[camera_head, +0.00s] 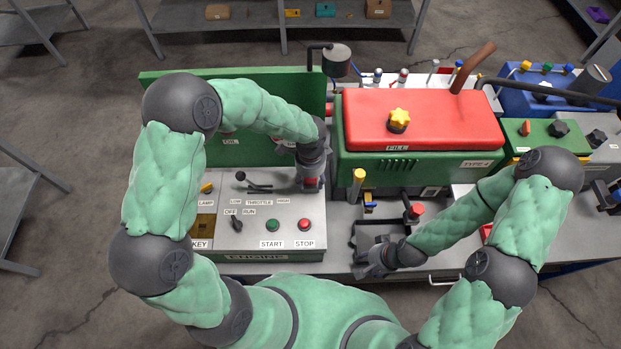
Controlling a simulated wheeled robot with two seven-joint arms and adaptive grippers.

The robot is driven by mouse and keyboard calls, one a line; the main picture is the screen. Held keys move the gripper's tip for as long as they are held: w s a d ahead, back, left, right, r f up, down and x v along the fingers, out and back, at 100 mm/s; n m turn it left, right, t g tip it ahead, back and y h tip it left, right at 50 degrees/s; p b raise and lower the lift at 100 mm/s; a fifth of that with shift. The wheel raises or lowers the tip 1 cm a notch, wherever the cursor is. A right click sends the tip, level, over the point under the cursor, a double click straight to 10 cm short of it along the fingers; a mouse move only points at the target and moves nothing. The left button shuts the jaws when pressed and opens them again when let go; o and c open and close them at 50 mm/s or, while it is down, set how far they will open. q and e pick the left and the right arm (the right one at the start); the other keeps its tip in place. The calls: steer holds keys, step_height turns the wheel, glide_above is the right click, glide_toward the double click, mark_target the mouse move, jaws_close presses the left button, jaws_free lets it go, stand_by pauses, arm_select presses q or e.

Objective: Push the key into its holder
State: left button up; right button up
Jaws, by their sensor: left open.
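A brass-coloured plate (205,223) sits above the KEY label (201,244) at the left edge of the grey engine panel (262,220). My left arm is close beside it in the picture and may cover part of it. I cannot tell the key apart from its holder here. My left gripper (311,182) is over the panel's upper right corner, well to the right of the KEY label, and is open, with nothing visible in it. My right gripper (368,264) is low in front of the grey tray area; its fingers are too small to read.
The panel has a green START button (273,225), a red STOP button (304,225), an OFF/RUN switch (236,223) and a throttle lever (255,187). A red-topped machine (440,120) stands to the right. A green board (300,100) rises behind the panel.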

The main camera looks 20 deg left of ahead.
arm_select(q)
step_height(320, 180, up, 12)
steer(key=shift+f, duration=0.2)
stand_by(0.4)
